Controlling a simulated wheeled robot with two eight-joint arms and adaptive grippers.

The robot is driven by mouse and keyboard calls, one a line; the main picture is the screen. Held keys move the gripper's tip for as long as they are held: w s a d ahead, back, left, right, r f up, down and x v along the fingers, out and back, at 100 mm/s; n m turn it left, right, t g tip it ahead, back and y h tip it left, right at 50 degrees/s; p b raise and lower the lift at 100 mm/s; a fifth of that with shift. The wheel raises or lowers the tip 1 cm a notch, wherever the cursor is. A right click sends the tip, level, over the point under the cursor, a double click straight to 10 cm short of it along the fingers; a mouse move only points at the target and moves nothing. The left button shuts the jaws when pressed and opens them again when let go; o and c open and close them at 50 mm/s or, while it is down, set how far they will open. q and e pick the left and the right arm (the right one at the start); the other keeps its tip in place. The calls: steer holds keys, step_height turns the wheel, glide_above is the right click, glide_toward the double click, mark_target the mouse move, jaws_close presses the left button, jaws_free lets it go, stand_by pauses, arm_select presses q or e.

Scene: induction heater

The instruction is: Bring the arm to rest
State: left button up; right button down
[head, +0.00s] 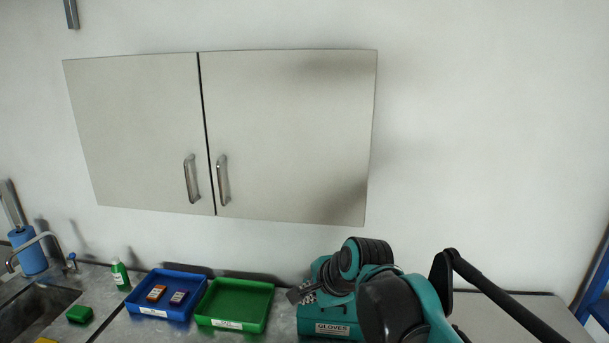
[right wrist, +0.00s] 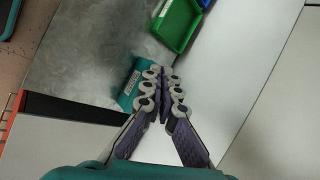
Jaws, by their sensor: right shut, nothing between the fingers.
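My right arm is teal and black and reaches in from the lower right of the head view. My right gripper (head: 294,295) points left there, partly hidden behind its own arm, close to the teal gloves box (head: 335,328). In the right wrist view my right gripper (right wrist: 168,76) has its fingertips together with nothing held between them. The teal box also shows beside the fingers in the wrist view (right wrist: 127,97); I cannot tell whether they touch it. My left gripper is not in view.
A green tray (head: 237,284) stands left of the gripper, and a blue tray (head: 150,308) with two small boxes stands beside it. A green bottle (head: 120,276), a sink (head: 38,308) and a blue roll (head: 29,252) are further left. A closed wall cupboard (head: 290,130) hangs above.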

arm_select(q)
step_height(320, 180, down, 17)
steer(key=b, duration=1.4)
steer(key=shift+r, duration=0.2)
arm_select(e)
steer(key=s+d+f+n+h, duration=0.1)
steer(key=s+d+f+n, duration=0.3)
steer(key=f, duration=0.6)
steer(key=s+d+f+n+h, duration=0.2)
steer(key=s+d+f+n, duration=0.3)
steer(key=s+d+f, duration=0.3)
steer(key=s+d+f+n+h, duration=0.1)
steer(key=s+d+f+n, duration=0.4)
steer(key=f, duration=0.9)
steer(key=shift+s+d+f+t+h, duration=0.2)
steer(key=shift+s+d+t+h, duration=0.15)
steer(key=shift+s+d, duration=0.35)
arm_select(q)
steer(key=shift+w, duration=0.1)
arm_select(e)
steer(key=shift+w+d, duration=0.1)
